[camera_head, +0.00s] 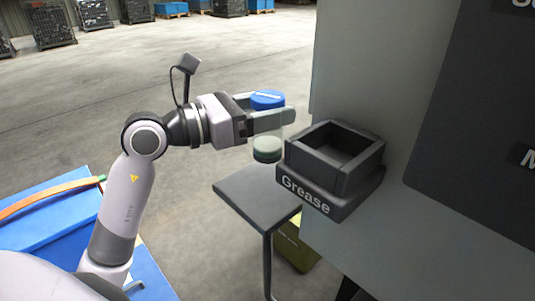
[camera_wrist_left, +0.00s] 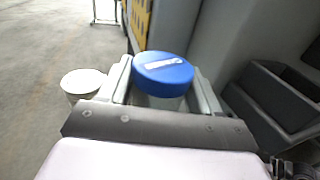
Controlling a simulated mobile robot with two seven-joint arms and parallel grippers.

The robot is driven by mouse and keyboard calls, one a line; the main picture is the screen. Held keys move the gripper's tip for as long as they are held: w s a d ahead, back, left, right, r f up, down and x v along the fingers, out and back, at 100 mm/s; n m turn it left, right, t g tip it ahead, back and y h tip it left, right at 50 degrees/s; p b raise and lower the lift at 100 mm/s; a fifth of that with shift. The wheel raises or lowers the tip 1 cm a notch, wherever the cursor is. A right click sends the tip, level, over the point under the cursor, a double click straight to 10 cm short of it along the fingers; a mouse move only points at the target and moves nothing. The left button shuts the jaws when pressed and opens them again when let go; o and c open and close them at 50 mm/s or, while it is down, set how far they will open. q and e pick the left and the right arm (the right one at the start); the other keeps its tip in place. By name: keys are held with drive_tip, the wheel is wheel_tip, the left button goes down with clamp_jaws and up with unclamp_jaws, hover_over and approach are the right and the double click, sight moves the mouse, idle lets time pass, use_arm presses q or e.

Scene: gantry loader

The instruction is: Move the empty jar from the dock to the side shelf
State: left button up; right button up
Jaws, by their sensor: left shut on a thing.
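The jar (camera_head: 267,145) has a blue lid, clear-looking sides and a grey-green lower end. My left gripper (camera_head: 284,117) is shut around it and holds it upright in the air, beside the dock. In the left wrist view the jar's blue lid (camera_wrist_left: 164,72) sits between the two fingers. The dock (camera_head: 312,181) is a dark square holder marked "Grease", with an open, empty-looking recess; part of it also shows in the left wrist view (camera_wrist_left: 275,95). The side shelf (camera_head: 252,188) is a dark flat top below and left of the dock. My right gripper is out of view.
A large grey machine wall (camera_head: 375,75) rises behind the dock. An olive box (camera_head: 295,244) stands under the shelf. A blue surface (camera_head: 50,238) lies at lower left. A white-topped round container (camera_wrist_left: 83,82) shows left of the jar in the left wrist view. The shelf's visible top is clear.

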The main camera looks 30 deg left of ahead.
sight(268, 146)
use_arm(q)
wheel_tip(268, 146, down, 3)
drive_tip(key=shift+r, duration=0.15)
wheel_tip(268, 146, down, 5)
drive_tip(key=shift+r+b, duration=0.2)
drive_tip(key=shift+b, duration=0.75)
drive_tip(key=o, duration=1.1)
drive_tip(key=shift+f, duration=0.1)
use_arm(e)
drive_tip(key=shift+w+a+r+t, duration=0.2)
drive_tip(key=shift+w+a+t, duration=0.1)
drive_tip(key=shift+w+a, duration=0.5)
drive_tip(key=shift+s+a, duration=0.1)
